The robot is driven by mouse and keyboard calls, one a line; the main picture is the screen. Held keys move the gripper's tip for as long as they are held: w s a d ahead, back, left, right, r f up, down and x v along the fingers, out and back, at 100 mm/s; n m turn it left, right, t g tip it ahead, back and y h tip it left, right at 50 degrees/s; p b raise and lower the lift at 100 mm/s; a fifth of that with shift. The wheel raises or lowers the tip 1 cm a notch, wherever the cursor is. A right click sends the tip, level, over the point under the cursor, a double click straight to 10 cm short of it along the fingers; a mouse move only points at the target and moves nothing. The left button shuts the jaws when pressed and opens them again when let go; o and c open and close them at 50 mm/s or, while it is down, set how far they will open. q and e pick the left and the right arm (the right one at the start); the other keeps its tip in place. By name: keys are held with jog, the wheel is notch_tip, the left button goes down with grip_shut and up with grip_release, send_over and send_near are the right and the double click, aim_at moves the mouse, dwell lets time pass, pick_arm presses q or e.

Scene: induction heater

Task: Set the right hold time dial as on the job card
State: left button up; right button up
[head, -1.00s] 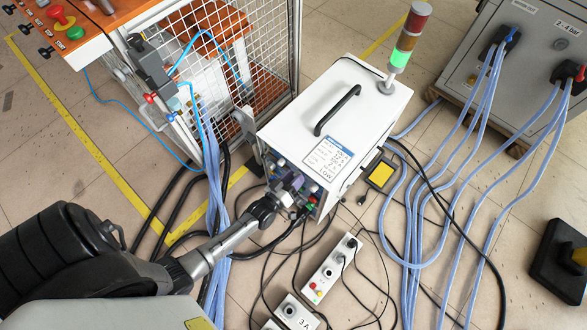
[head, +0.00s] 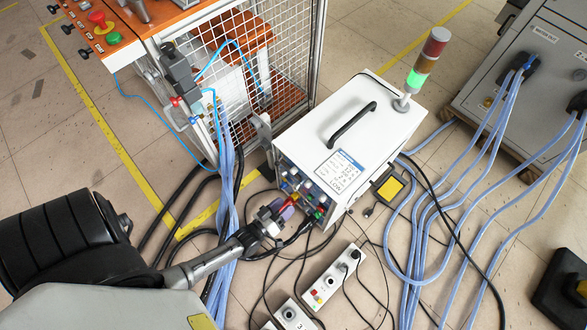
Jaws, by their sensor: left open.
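The induction heater (head: 350,115) is a white box with a black top handle, standing on the floor in mid-picture. The job card (head: 340,171) lies on its top near the front edge; its print is too small to read. The front panel (head: 303,190) carries several small knobs and coloured buttons, seen steeply from above. I cannot tell the right hold time dial or its setting. My left gripper (head: 283,210) is open and empty, a little in front of the panel's lower part, and hides some of it. My right gripper is out of view.
A signal tower (head: 428,58) lit green stands on the heater's back right corner. Blue hoses (head: 226,190) and black cables run on the floor beside my left arm. A white button box (head: 333,277) lies in front. A caged orange machine (head: 255,60) stands behind left.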

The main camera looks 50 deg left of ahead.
pick_arm(q)
jog(key=shift+s+d+p, duration=0.15)
jog(key=shift+s+p, duration=0.2)
jog(key=shift+s, duration=1.5)
jog(key=shift+w, duration=0.1)
